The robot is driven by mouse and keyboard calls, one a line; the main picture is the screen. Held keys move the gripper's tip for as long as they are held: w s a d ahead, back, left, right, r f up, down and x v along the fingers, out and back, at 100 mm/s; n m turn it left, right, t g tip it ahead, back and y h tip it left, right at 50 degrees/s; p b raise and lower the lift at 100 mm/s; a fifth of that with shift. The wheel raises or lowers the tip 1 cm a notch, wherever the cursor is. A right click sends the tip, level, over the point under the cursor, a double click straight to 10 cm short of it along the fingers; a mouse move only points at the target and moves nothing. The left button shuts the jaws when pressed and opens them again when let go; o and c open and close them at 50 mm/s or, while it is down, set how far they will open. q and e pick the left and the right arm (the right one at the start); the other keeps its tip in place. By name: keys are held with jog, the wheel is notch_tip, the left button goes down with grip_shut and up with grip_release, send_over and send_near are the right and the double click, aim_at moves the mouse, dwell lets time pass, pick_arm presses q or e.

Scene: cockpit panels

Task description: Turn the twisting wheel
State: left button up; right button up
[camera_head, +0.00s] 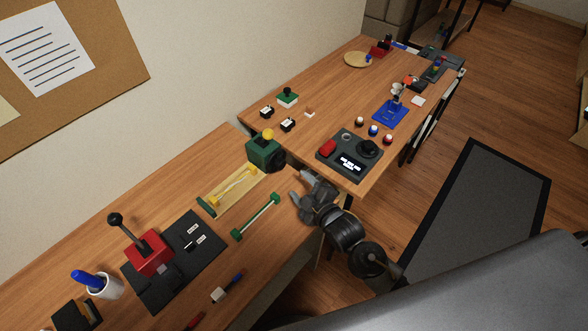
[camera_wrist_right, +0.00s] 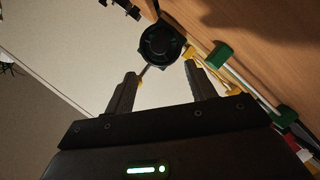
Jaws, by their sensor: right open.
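The twisting wheel appears to be the black round wheel (camera_head: 278,160) on the side of a green box (camera_head: 262,151) with a yellow knob on top. The box sits near the seam between the two tables. In the right wrist view the wheel (camera_wrist_right: 161,43) lies just beyond the fingertips, roughly centred between them. My right gripper (camera_head: 299,193) is open and empty, a short way to the lower right of the wheel in the head view. Its two fingers (camera_wrist_right: 163,74) are apart, with no visible contact with the wheel. My left gripper is not in view.
A yellow-railed tray (camera_head: 212,203) and a green-ended bar (camera_head: 256,217) lie left of my right gripper. A dark panel with a red button and black knob (camera_head: 350,155) stands to its right. A red lever box (camera_head: 149,254) is at lower left.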

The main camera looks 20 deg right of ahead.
aim_at(282, 166)
jog(key=shift+w+a, duration=0.1)
jog(key=shift+w, duration=0.35)
jog(key=p+x, duration=0.1)
jog(key=x, duration=0.9)
jog(key=shift+f+p, duration=0.1)
jog(key=shift+p, duration=0.3)
jog(key=c, duration=1)
